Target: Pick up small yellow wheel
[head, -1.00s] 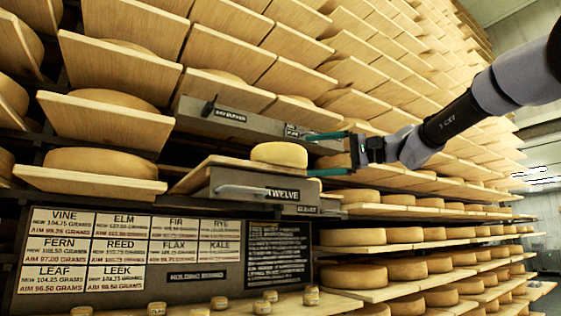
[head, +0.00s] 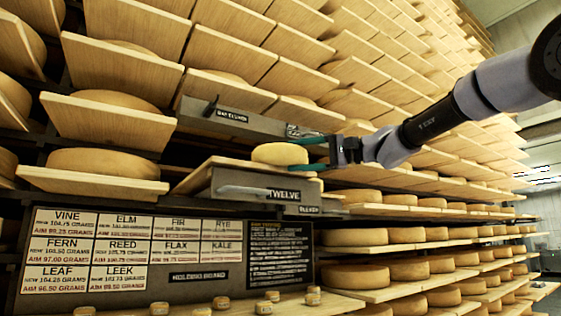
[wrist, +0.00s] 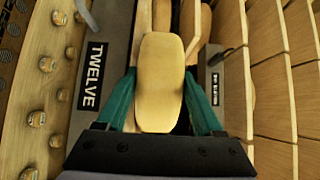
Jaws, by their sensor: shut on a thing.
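The small yellow wheel (head: 279,154) sits on a wooden board (head: 205,175) above the drawer front labelled TWELVE. My gripper (head: 302,153) has come in from the right, with its teal fingers at the wheel. In the wrist view the wheel (wrist: 160,82) fills the space between the two teal fingers (wrist: 159,100), which close on its sides. The wheel still appears level with the board; I cannot tell whether it is lifted off it.
The grey TWELVE drawer (head: 240,188) with a handle lies below the wheel, and another grey drawer (head: 215,117) is above. Shelves of larger cheese wheels (head: 355,237) surround it. A sign board (head: 130,250) and several tiny wheels (head: 221,303) are lower down.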

